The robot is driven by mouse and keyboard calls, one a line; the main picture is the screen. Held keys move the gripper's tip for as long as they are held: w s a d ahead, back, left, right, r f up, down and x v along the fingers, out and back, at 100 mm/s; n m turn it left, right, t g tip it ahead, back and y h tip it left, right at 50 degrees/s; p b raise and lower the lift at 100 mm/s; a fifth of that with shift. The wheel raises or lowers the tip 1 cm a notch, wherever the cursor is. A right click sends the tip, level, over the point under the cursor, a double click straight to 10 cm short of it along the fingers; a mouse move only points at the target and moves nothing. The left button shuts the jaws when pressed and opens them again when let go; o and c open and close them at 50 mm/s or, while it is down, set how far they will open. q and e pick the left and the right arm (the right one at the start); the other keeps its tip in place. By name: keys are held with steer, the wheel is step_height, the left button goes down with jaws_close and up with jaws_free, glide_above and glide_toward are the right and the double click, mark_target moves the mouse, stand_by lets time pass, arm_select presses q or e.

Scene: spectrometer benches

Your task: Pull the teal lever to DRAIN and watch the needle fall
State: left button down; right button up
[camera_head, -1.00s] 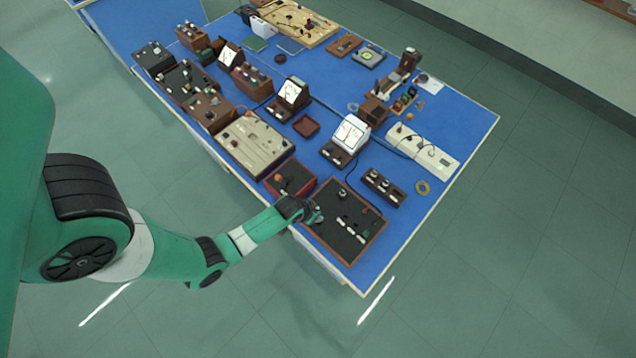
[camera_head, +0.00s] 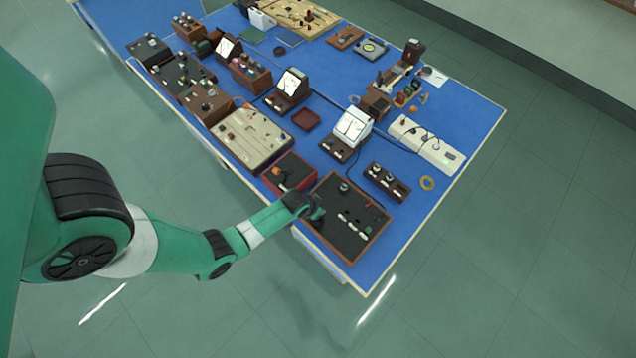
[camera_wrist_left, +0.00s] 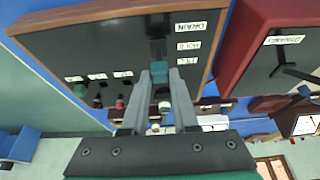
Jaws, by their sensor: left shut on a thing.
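The dark panel with a brown wooden frame (camera_head: 357,238) lies at the near edge of the blue bench. In the left wrist view the panel (camera_wrist_left: 105,47) carries white DRAIN (camera_wrist_left: 190,27), HOLD (camera_wrist_left: 188,45) and FILL labels beside a dark slot. The teal lever (camera_wrist_left: 159,68) stands between my left fingertips (camera_wrist_left: 160,78), near the FILL end as seen in this view. My left gripper (camera_head: 317,213) is shut on it at the panel's left side; the fingers hide part of the lever. A white-faced meter (camera_head: 353,126) stands behind the panel; its needle is too small to read. My right gripper is not in view.
A red-sided box (camera_head: 289,172) stands close to the panel's left side, and also shows in the wrist view (camera_wrist_left: 236,50). A small knob box (camera_head: 387,182) lies behind to the right. A beige console (camera_head: 249,138) and several instruments fill the bench further back.

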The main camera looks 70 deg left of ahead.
arm_select(q)
steer(key=shift+s+d+f, duration=0.1)
steer(key=shift+s, duration=0.05)
steer(key=shift+s+d+f+t+y+b, duration=0.3)
steer(key=shift+s+t+y+b, duration=0.2)
steer(key=shift+t+b, duration=0.25)
steer(key=t+b, duration=0.1)
steer(key=b, duration=0.1)
steer(key=s+d+f+t+y+b, duration=0.1)
steer(key=b, duration=0.1)
steer(key=shift+s+t, duration=0.3)
steer(key=shift+t, duration=0.05)
steer(key=shift+s+r+t+y+b, duration=0.15)
steer(key=shift+t+y+b, duration=0.2)
steer(key=shift+b, duration=0.55)
steer(key=shift+r, duration=0.1)
steer(key=c, duration=0.7)
jaws_free()
